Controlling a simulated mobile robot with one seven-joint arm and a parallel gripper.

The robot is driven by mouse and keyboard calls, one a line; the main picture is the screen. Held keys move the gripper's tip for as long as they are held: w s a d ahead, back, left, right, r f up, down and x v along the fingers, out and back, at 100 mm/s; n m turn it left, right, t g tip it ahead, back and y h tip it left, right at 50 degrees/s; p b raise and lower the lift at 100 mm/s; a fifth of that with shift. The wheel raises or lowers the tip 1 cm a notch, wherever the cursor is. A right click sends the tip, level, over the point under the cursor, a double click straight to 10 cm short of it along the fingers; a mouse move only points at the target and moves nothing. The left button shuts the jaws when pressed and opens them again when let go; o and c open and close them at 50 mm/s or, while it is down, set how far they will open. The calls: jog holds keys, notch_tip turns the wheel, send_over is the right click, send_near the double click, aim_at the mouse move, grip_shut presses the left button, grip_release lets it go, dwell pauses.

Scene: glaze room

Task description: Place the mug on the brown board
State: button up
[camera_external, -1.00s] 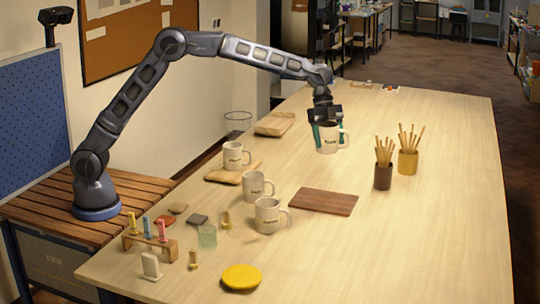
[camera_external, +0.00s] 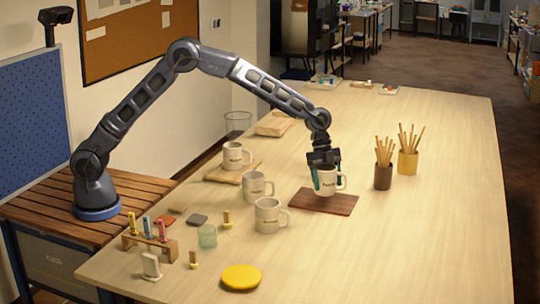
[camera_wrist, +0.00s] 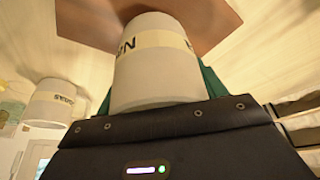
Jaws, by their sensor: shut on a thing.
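The brown board (camera_external: 335,204) lies flat on the pale wooden table, right of the standing mugs; part of it also shows in the wrist view (camera_wrist: 205,20). My gripper (camera_external: 325,178) is shut on a white mug (camera_external: 327,183) with dark lettering and a handle at right. The mug is upright over the board, near its back part. I cannot tell whether its base touches the board. In the wrist view the held mug (camera_wrist: 155,70) fills the middle, between green fingers.
Two mugs (camera_external: 258,186) (camera_external: 269,215) stand left of the board, and another (camera_external: 234,156) is on a light board (camera_external: 232,173). Two pots of sticks (camera_external: 383,175) (camera_external: 407,163) stand close at right. A yellow disc (camera_external: 241,277) lies in front. The table's right front is clear.

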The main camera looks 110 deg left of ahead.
jog(key=shift+f, duration=1.3)
jog(key=shift+f, duration=0.15)
jog(key=o, duration=1.2)
jog(key=shift+c, duration=0.2)
